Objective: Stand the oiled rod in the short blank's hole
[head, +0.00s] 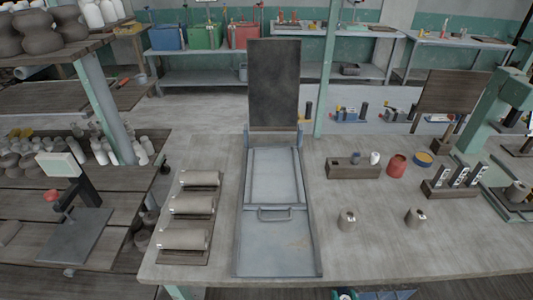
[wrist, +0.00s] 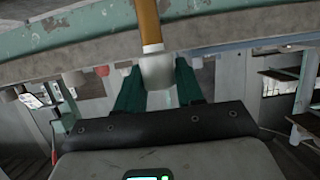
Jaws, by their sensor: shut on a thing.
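In the wrist view my gripper (wrist: 158,78) has its green fingers shut on the pale end of a rod (wrist: 149,22). The rod's shaft is orange-brown, with a light band above the pale end, and it runs up out of the picture. Its far tip is out of view. In the head view two small grey clay blanks stand apart on the table's right half: the left blank (head: 347,220) and the right blank (head: 416,218). Both are upright. I cannot tell which is shorter, and their holes are too small to make out. The rod is not inside either blank.
A grey metal tray (head: 248,240) with an upright dark panel (head: 274,82) stands left of the blanks. A rack (head: 168,248) of lying clay cylinders is further left. A wooden block (head: 345,172), a red pot (head: 397,165) and a slotted stand (head: 436,190) stand behind. The table front is clear.

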